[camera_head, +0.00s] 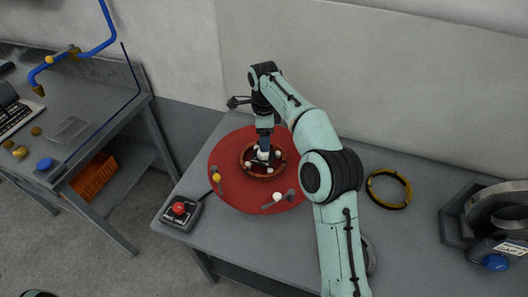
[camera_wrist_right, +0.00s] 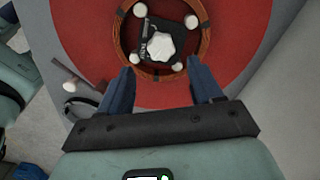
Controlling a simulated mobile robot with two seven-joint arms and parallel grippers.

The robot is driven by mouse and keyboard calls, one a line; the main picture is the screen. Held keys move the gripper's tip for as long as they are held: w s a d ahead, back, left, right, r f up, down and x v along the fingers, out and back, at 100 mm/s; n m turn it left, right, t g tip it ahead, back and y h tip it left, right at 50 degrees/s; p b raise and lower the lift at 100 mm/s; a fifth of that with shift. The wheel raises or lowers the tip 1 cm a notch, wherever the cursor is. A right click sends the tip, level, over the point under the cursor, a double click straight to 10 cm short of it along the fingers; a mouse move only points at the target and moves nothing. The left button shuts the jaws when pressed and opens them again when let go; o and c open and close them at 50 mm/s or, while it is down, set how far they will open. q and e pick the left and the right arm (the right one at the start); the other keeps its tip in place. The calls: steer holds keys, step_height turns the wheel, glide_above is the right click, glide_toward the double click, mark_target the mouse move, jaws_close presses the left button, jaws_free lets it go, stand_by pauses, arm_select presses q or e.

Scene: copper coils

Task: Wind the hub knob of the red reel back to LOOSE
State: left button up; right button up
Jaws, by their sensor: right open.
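The red reel (camera_head: 232,191) lies flat on the grey table, and its red disc also shows in the right wrist view (camera_wrist_right: 85,32). A copper-brown ring (camera_wrist_right: 204,42) surrounds the hub. The pale hub knob (camera_wrist_right: 160,44) sits on a dark hub plate with several white round pegs around it. In the head view the knob (camera_head: 263,155) is partly hidden by my gripper. My right gripper (camera_head: 263,148) points down over the hub. Its two blue fingers (camera_wrist_right: 160,72) are spread with nothing between them, and the knob shows just beyond their tips. My left gripper is not seen.
A red push button on a box (camera_head: 179,209) stands at the table's front left corner. A yellow-black ring (camera_head: 389,188) lies right of my arm. A grey machine with a blue knob (camera_head: 496,262) stands far right. A second bench (camera_head: 110,115) is at left, across a gap.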

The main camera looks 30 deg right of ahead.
mark_target(263, 154)
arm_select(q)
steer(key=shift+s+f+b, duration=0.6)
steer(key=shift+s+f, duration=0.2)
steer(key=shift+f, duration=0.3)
arm_select(e)
step_height(263, 154, down, 6)
steer(key=shift+w+f, duration=0.15)
steer(key=shift+f, duration=0.05)
steer(key=c, duration=1.1)
steer(key=shift+o, duration=0.2)
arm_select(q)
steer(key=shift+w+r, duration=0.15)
